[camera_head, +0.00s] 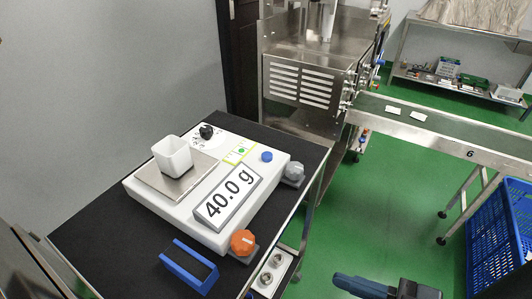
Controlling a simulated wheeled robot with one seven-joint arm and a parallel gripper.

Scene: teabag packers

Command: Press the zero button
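A white weighing scale (217,228) stands on a black-topped table. Its tilted display (228,197) reads 40.0 g. A round blue button (267,156) sits at the scale's far right corner, uncovered. No label saying zero is legible. My gripper (372,287) is at the bottom edge, right of the table and well apart from the scale. It is partly cut off, so its opening cannot be told.
A blue holder (188,266) lies at the table's front. A steel machine (305,80) and conveyor (430,133) stand behind. A blue crate (500,240) is at right. Green floor lies between.

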